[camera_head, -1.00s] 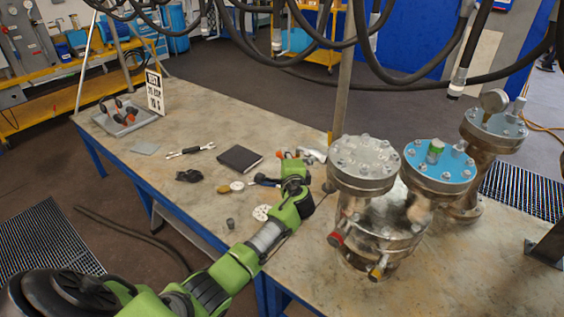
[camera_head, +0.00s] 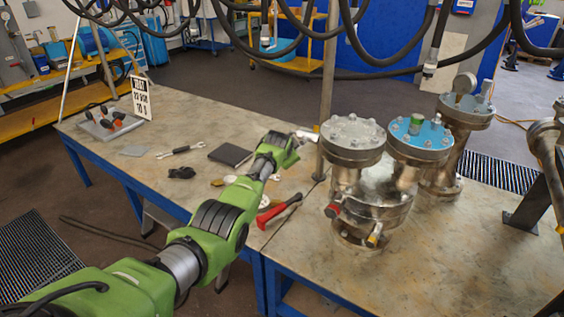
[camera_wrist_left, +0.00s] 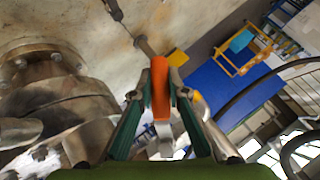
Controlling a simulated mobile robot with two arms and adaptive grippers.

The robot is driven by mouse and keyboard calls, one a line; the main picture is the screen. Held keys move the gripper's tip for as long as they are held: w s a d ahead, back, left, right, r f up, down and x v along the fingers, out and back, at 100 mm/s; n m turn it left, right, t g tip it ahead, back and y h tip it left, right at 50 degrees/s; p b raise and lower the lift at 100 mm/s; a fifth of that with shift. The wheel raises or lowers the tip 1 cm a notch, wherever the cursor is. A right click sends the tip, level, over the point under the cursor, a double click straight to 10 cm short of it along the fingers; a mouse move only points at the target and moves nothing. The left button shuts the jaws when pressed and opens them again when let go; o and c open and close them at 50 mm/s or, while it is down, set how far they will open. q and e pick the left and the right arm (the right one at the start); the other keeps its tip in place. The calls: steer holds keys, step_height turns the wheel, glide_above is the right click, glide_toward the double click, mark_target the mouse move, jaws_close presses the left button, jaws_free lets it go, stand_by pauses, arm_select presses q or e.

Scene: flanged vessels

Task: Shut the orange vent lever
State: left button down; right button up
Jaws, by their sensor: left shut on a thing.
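In the left wrist view, the orange vent lever (camera_wrist_left: 159,78) stands between the two teal fingers of my left gripper (camera_wrist_left: 160,100), which is shut on it. In the head view my left gripper (camera_head: 297,138) is beside the upright pole, just left of the grey-lidded flanged vessel (camera_head: 352,138). The lever is hidden there behind the gripper and wrist. A steel flanged body (camera_wrist_left: 60,95) fills the left of the wrist view. My right gripper is not in view.
A blue-lidded vessel (camera_head: 421,135) and a gauge-topped vessel (camera_head: 466,108) stand to the right. Black hoses hang overhead.

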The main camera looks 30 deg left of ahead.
arm_select(q)
steer(key=shift+d+f+n+h, duration=0.3)
steer(key=shift+h, duration=0.1)
steer(key=shift+s+d+f+n+g+h+b, duration=0.1)
steer(key=shift+d+f+n+g+h+b, duration=0.15)
steer(key=shift+d+n+h+b, duration=0.7)
steer(key=shift+s+d+f+n+g+h+b, duration=0.2)
steer(key=shift+d+h+b, duration=1)
steer(key=shift+b, duration=0.85)
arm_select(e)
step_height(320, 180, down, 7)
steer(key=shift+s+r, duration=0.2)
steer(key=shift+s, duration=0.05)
arm_select(q)
steer(key=shift+w+a+h, duration=0.1)
steer(key=shift+a+h, duration=0.05)
steer(key=shift+h, duration=0.1)
steer(key=c, duration=1.9)
jaws_free()
